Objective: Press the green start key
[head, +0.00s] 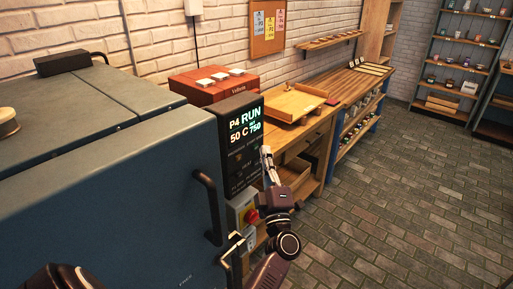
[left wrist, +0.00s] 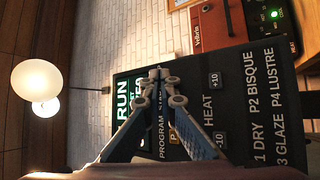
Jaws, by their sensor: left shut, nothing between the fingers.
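The dark control panel (head: 233,178) is on the front right of the large blue-grey kiln (head: 130,200). Its lit display (head: 245,125) reads P4, RUN, 50 C and 750 in the head view. My left gripper (head: 267,152) is shut and empty in front of the panel's right edge. In the left wrist view the closed fingertips (left wrist: 160,78) lie over the panel (left wrist: 240,125), beside the display (left wrist: 125,100) and the PROGRAM lettering. I see no green start key; the fingers cover part of the panel. I cannot tell whether the fingertips touch it. My right gripper is not in view.
A red stop knob (head: 251,216) on a yellow box sits below the panel. A kiln door handle (head: 208,205) sticks out nearby. A red box (head: 212,84) and a wooden tray (head: 292,104) stand behind. The brick floor (head: 400,200) at right is clear.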

